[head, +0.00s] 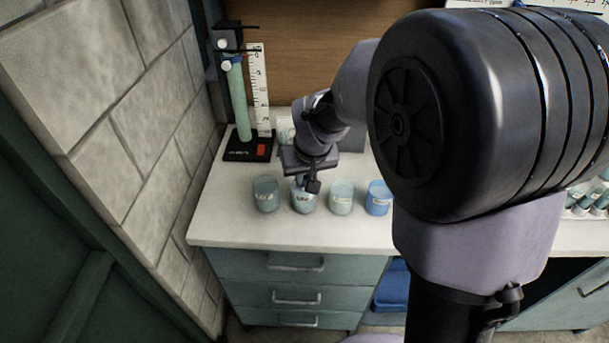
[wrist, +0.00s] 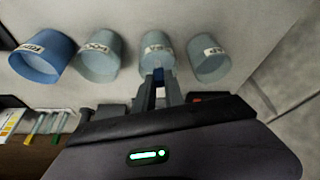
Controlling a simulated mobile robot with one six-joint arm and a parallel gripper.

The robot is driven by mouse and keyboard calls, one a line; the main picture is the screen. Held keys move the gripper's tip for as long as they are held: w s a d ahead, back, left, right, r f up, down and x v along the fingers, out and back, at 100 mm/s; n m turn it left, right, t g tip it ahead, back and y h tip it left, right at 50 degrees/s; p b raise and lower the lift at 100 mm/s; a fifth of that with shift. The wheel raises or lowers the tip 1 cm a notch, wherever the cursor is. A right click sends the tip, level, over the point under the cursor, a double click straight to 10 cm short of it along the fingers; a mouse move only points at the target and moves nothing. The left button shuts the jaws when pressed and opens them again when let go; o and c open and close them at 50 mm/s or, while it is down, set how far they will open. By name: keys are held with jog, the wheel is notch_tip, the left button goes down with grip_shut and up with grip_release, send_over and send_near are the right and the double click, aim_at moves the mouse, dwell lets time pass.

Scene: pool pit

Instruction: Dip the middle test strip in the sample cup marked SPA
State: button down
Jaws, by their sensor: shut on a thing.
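Four small cups stand in a row on the white counter. In the head view my gripper (head: 312,186) is at the second cup from the left (head: 304,200), its tip overlapping the rim. In the wrist view my gripper (wrist: 160,88) points at this same cup (wrist: 157,50), whose label is too blurred to read surely. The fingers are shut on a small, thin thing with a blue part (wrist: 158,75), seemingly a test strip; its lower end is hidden. I cannot tell whether it reaches inside the cup.
Neighbouring cups (head: 265,195), (head: 341,199) stand close on both sides, with a bluer cup (head: 378,198) further right. A green column stand with a ruler (head: 259,90) is behind left. Coloured sticks (wrist: 55,122) show at lower left in the wrist view.

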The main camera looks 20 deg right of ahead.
jog(key=shift+r, duration=0.1)
notch_tip(320, 180, up, 10)
jog(key=p, duration=0.8)
dwell(0.6)
